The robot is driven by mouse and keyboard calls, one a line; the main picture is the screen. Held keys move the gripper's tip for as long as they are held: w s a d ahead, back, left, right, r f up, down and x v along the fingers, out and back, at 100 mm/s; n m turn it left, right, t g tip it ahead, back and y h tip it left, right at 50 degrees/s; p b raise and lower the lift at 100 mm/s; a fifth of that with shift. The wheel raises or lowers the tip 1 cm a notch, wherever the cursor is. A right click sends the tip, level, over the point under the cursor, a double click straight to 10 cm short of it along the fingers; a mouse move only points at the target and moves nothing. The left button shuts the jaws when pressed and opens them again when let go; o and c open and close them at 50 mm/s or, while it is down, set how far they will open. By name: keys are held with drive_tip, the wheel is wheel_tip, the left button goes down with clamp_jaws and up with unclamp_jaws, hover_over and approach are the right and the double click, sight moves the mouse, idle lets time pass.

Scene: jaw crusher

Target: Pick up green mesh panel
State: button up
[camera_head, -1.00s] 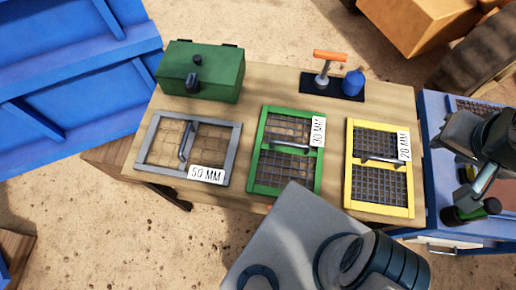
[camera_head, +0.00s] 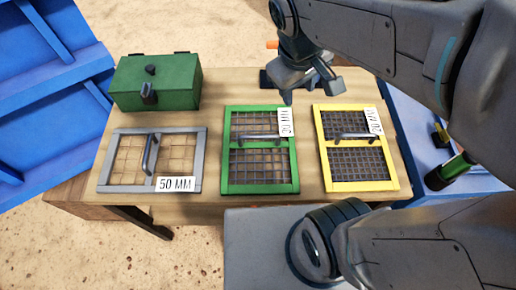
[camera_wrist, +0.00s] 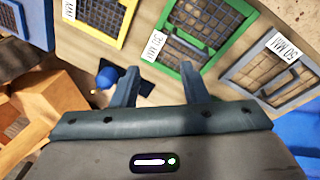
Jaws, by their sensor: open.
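The green mesh panel (camera_head: 260,179) lies flat on the wooden table, between the grey panel and the yellow panel. It has a grey bar handle across its middle and a white label at its upper right corner. My gripper (camera_head: 312,92) is open and empty above the table, past the panel's upper right corner. In the wrist view the green panel (camera_wrist: 187,72) lies beyond my spread fingers (camera_wrist: 158,80), and the fingertips are apart from it.
A grey 50 MM panel (camera_head: 121,188) lies left and a yellow panel (camera_head: 361,186) right on the table (camera_head: 215,90). A green box (camera_head: 165,85) stands at the back left. In the wrist view a blue object (camera_wrist: 106,77) stands near my left finger.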

drive_tip(key=w+a+f+n+h+b, duration=0.1)
drive_tip(key=w+a+f+n+b, duration=0.1)
drive_tip(key=a+f+n+b, duration=0.3)
drive_tip(key=w+a+f+h+b, duration=0.1)
drive_tip(key=w+a+f+b, duration=0.1)
drive_tip(key=f, duration=0.4)
drive_tip(key=n+h+b, duration=0.3)
drive_tip(key=n+b, duration=0.2)
drive_tip(key=b, duration=0.1)
approach(258, 136)
drive_tip(key=shift+y, duration=0.3)
drive_tip(key=b+x, duration=0.1)
drive_tip(key=x, duration=1)
drive_tip(key=shift+d+r, duration=0.1)
drive_tip(key=shift+d, duration=0.1)
clamp_jaws()
drive_tip(key=shift+r, duration=0.1)
